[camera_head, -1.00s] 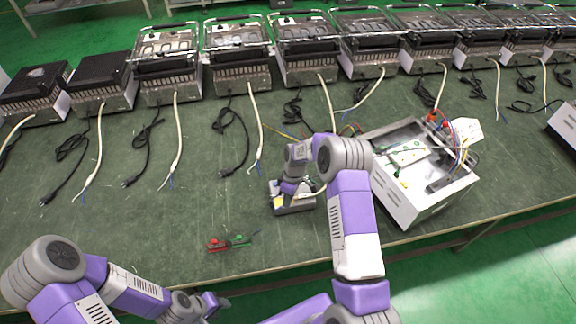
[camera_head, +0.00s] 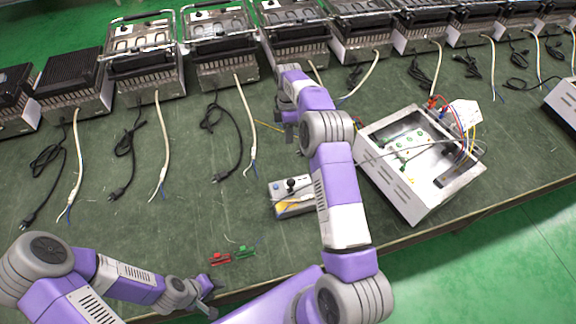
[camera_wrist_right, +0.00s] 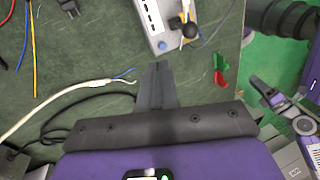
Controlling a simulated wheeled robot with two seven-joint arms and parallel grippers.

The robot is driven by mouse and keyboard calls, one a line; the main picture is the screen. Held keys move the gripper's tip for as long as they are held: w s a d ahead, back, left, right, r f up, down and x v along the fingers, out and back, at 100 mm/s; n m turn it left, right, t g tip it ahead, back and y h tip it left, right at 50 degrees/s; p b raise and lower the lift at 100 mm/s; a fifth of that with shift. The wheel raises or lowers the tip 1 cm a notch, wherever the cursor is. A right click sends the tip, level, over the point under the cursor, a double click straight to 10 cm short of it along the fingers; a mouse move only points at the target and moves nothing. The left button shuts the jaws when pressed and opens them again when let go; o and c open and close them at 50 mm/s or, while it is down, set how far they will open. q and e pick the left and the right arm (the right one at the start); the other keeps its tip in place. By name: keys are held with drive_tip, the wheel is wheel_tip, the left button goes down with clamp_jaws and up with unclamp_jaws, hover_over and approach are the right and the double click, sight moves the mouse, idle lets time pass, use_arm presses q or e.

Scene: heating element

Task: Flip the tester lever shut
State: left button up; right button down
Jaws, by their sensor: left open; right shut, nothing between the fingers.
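The tester (camera_head: 297,208) is a small grey box on the table in the middle of the head view. Its lever with a black knob (camera_head: 291,184) stands up from the top; I cannot tell whether it is fully shut. The right wrist view shows the tester (camera_wrist_right: 152,14) at the top, with the black knob (camera_wrist_right: 176,23) and a blue button. My right gripper (camera_head: 289,138) is beyond the tester, pointing down, shut and empty; its fingers (camera_wrist_right: 158,68) are apart from the box in the wrist view. My left gripper (camera_head: 212,294) is open near the table's front edge, away from the tester.
A white open-topped case (camera_head: 392,186) with wires stands right of the tester. Red (camera_head: 220,259) and green (camera_head: 245,252) clips lie near the front edge. Appliances with loose cords line the back. The left middle of the table has free room.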

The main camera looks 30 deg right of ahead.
sight(291, 186)
use_arm(q)
drive_tip(key=shift+f+b, duration=0.75)
use_arm(e)
drive_tip(key=s+a+f, duration=0.3)
drive_tip(key=s+f, duration=0.3)
drive_tip(key=f, duration=0.4)
drive_tip(key=shift+f, duration=0.25)
use_arm(q)
drive_tip(key=shift+w+d, duration=0.1)
use_arm(e)
drive_tip(key=shift+s+a, duration=0.1)
drive_tip(key=shift+a, duration=0.05)
